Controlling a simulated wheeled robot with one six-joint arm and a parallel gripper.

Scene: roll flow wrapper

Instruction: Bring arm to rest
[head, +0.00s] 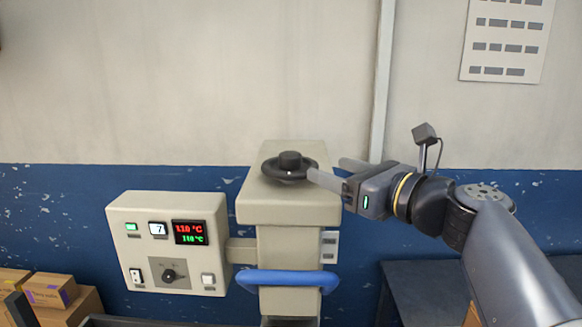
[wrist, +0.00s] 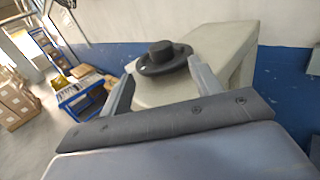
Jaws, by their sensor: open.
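My gripper (head: 327,172) is open, at the right side of the machine head in the head view. Its two fingers point left toward a black round handwheel (head: 290,166) on top of the beige machine head (head: 283,213). In the wrist view the handwheel (wrist: 163,57) lies beyond and between the open fingertips (wrist: 160,80), and nothing is held. One fingertip looks very close to the handwheel's rim; I cannot tell whether it touches. My arm reaches in from the lower right.
A control box (head: 168,243) with red and green displays is fixed at the left of the machine head. A blue handle bar (head: 290,279) crosses its front. Cardboard boxes (head: 52,290) stand at lower left. A dark table (head: 430,290) is at the right. The wall is behind.

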